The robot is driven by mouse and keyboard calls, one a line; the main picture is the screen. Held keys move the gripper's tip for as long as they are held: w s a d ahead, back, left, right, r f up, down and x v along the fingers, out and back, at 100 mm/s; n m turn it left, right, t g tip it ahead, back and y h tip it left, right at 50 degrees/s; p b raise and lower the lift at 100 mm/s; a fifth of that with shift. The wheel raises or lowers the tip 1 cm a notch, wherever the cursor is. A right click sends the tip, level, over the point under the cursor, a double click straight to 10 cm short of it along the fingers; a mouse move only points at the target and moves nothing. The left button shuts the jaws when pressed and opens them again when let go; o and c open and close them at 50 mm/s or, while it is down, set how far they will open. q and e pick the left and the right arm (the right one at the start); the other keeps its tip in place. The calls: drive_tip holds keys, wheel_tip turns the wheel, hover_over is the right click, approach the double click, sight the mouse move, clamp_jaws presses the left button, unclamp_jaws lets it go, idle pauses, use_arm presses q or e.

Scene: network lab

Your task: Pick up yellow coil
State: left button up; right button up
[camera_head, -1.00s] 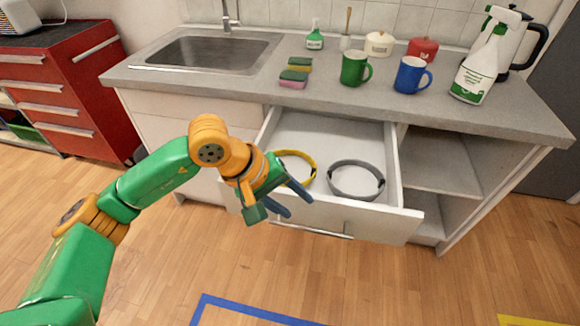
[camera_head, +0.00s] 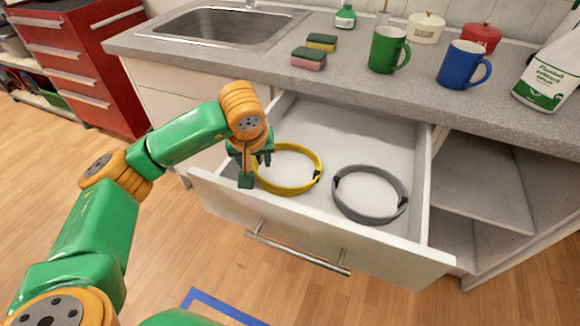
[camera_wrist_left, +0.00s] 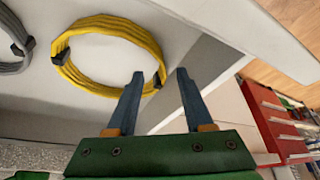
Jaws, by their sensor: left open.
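The yellow coil (camera_head: 290,188) is a ring of cable with black ties, lying in the left part of the open white drawer (camera_head: 420,254). My left gripper (camera_head: 248,170) is at the coil's left side, above the drawer, and partly covers the coil's left edge in the head view. In the left wrist view the yellow coil (camera_wrist_left: 85,24) lies beyond the fingertips, up and to the left. The left gripper's two fingers (camera_wrist_left: 160,74) are apart with nothing between them; the right finger is clear of the coil. My right gripper is not in view.
A grey coil (camera_head: 372,217) lies right of the yellow one in the drawer. The drawer front carries a metal handle (camera_head: 300,253). Above is a grey counter (camera_head: 250,75) with mugs, sponges and a spray bottle (camera_head: 548,80). A red cabinet (camera_head: 85,65) stands at left.

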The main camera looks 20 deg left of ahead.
sight(256, 168)
use_arm(q)
drive_tip(key=x, duration=0.4)
drive_tip(key=shift+s+a, duration=0.1)
clamp_jaws()
drive_tip(key=shift+r, duration=0.1)
